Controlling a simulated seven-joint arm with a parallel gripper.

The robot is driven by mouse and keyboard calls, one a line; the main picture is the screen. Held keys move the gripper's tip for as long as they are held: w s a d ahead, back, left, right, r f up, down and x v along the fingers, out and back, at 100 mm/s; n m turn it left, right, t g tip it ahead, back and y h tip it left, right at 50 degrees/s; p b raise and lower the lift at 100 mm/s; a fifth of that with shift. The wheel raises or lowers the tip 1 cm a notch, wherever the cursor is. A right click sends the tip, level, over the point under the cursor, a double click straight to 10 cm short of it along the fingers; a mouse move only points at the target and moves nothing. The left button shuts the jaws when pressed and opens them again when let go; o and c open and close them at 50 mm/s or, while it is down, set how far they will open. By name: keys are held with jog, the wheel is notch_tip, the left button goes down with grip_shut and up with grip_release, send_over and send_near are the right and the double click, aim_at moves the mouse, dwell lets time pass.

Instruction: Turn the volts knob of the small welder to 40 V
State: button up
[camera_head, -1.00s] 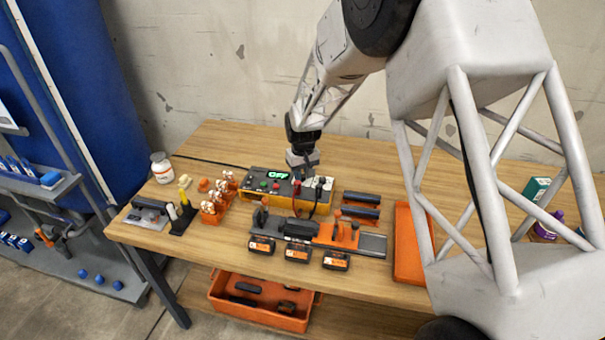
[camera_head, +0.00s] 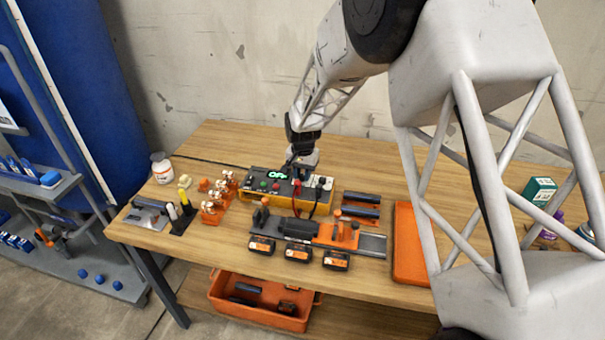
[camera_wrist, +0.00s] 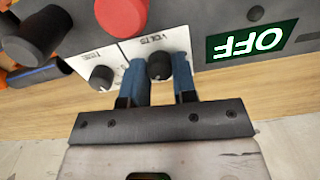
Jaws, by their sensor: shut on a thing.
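The small welder (camera_head: 250,191) is a yellow and dark box near the back of the table, with a green display (camera_head: 277,175) reading OFF. In the wrist view the display (camera_wrist: 252,41) appears upside down. The volts knob (camera_wrist: 159,66) is a dark round knob with a pale mark, on a white plate labelled VOLTS. My gripper (camera_wrist: 162,80) has its blue fingers on both sides of this knob, shut on it. A second knob (camera_wrist: 101,78) on its own white plate sits to its left, apart from the fingers. In the head view my gripper (camera_head: 300,176) hides part of the panel.
A red button (camera_wrist: 122,14) and a dark plug (camera_wrist: 32,38) are near the fingers. Red and black cables leave the welder's front. A clamp rail (camera_head: 375,245), several batteries, dark pipes (camera_head: 361,205) and an orange tray (camera_head: 410,245) crowd the table in front and right.

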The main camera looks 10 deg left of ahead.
aim_at(303, 175)
dwell(0.4)
jog(key=o, duration=0.9)
jog(key=shift+r, duration=0.15)
jog(key=shift+r, duration=3.8)
